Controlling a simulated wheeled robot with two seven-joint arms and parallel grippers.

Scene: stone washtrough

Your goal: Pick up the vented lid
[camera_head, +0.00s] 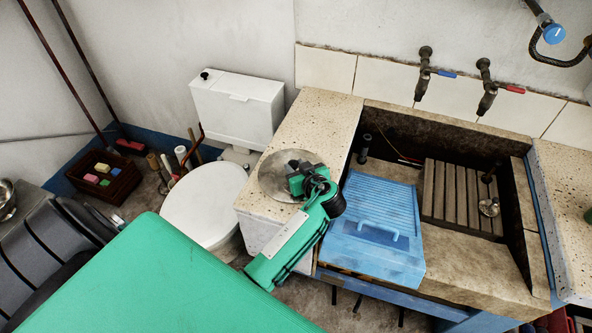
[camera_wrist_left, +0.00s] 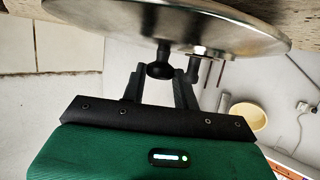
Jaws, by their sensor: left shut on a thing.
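The vented lid (camera_head: 270,189) is a round, shiny metal disc at the front left of the speckled stone counter, beside the trough. It also shows in the left wrist view (camera_wrist_left: 115,13), where a black knob (camera_wrist_left: 160,69) stands out from its face. My left gripper (camera_head: 298,165) is over the lid in the head view and hides part of it. In the left wrist view my left gripper (camera_wrist_left: 160,82) has its two dark fingers on either side of the knob, shut on it. Whether the lid touches the counter is hard to tell. My right gripper is not in view.
A blue ribbed board with a handle (camera_head: 375,220) lies across the stone trough (camera_head: 450,255), right of my left arm. A wooden slatted rack (camera_head: 455,195) is in the trough. Taps (camera_head: 424,75) stick out above. A white toilet (camera_head: 205,205) stands left of the counter.

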